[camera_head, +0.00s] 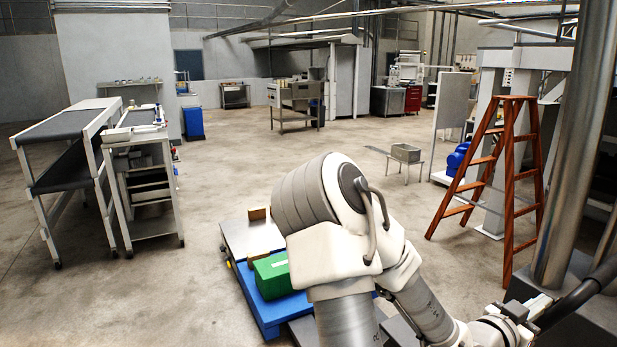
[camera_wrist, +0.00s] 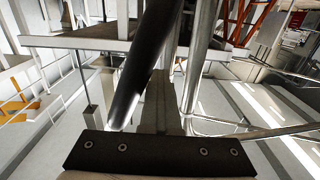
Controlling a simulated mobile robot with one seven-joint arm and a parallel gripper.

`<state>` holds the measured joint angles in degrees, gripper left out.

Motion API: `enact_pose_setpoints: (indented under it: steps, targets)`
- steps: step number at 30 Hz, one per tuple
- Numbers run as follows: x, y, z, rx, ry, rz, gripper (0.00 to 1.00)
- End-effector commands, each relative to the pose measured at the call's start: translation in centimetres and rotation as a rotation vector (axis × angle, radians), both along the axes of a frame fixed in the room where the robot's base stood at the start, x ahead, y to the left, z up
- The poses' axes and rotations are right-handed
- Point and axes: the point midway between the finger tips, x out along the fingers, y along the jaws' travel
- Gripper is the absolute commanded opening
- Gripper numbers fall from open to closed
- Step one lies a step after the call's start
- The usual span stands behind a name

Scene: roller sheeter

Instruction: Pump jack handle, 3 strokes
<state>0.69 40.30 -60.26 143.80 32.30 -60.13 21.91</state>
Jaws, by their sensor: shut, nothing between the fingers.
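A dark round bar, which looks like the jack handle (camera_head: 585,291), slopes up to the right edge in the head view. In the wrist view the bar (camera_wrist: 146,65) runs from the top centre down to the left, close in front of my gripper. My gripper (camera_head: 519,312) is at the lower right of the head view, beside the bar's lower end. It is shut with nothing held. I cannot tell whether it touches the bar. The jack's body is not clearly visible.
A thick steel column (camera_head: 574,150) rises just behind the bar. An orange stepladder (camera_head: 512,150) stands left of it. A blue platform (camera_head: 262,306) with a green box (camera_head: 273,277) lies partly behind my arm. The floor (camera_head: 330,140) beyond is mostly open.

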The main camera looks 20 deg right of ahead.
Motion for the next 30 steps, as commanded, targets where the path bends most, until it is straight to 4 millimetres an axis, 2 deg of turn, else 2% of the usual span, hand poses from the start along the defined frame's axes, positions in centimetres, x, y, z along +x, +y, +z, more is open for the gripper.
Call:
enact_pose_setpoints:
  steps: [8,11,14,20,30]
  targets:
    - [-0.2,0.0,0.0,0.000,0.000,-0.003,0.00]
    - [-1.2,-0.1,-0.6,0.000,0.001,-0.007,0.00]
    - [-3.1,-0.1,-1.6,0.002,-0.001,-0.010,0.00]
    - [-3.3,-0.1,-1.3,-0.015,-0.005,0.001,0.00]
    - [-5.2,-0.1,-2.3,-0.002,-0.004,-0.002,0.00]
